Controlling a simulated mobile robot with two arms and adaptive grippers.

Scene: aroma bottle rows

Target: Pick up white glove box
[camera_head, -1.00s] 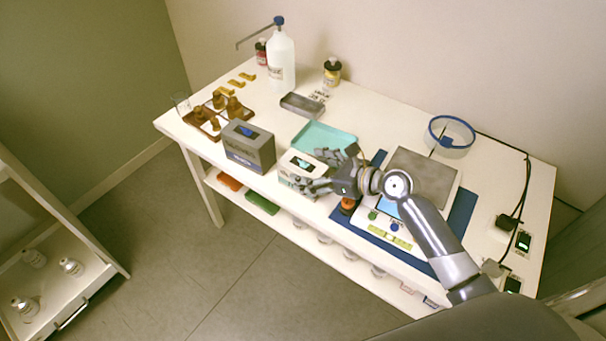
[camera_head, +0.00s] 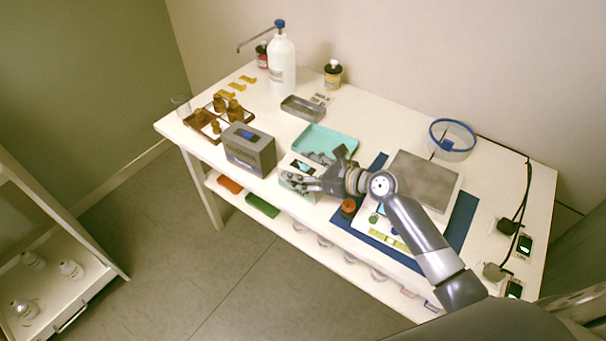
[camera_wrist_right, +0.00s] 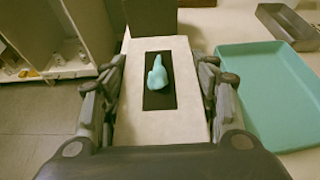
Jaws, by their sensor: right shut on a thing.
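The white glove box (camera_head: 287,168) stands near the front edge of the table, between the grey box and the scale. In the right wrist view the white glove box (camera_wrist_right: 136,127) shows its top, with a dark slot and a teal glove sticking out. My right gripper (camera_head: 305,175) is shut on the white glove box, with one finger along each side of it. The right gripper (camera_wrist_right: 160,105) also shows in the right wrist view. Part of the box is hidden by the gripper in the head view. My left gripper is not in view.
A grey glove box (camera_head: 250,150) stands just left of the white one. A teal tray (camera_head: 330,139) lies behind it. A scale (camera_head: 424,178) on a blue mat (camera_head: 461,222) is to the right. An amber jar with a red-brown lid (camera_head: 348,207) stands close by.

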